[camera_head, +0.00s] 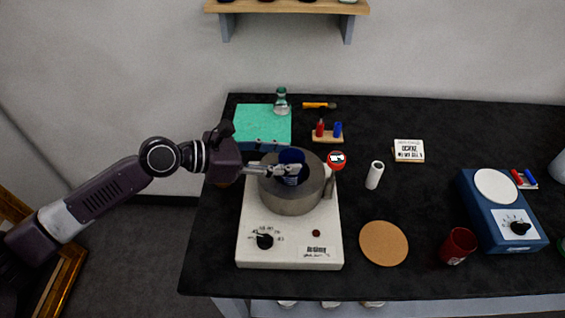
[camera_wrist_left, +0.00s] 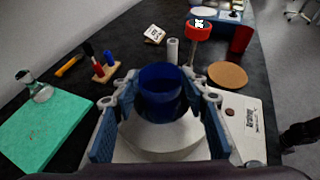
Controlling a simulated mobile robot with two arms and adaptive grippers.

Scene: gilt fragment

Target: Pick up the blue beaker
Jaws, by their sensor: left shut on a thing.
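The blue beaker (camera_head: 291,156) is at a grey metal pot (camera_head: 292,195) on a white hotplate (camera_head: 262,225) with a dial. My left gripper (camera_head: 288,169) reaches in from the left and is shut on the beaker. In the left wrist view the beaker (camera_wrist_left: 162,82) sits upright between the two fingers of the gripper (camera_wrist_left: 162,98). The pale round pot shows below it. I cannot tell whether the beaker's base is inside the pot or just above it.
A red round-headed device (camera_head: 337,160) stands close right of the pot. A white cylinder (camera_head: 375,175), cork disc (camera_head: 384,243), red cup (camera_head: 458,246) and blue device (camera_head: 505,225) lie rightward.

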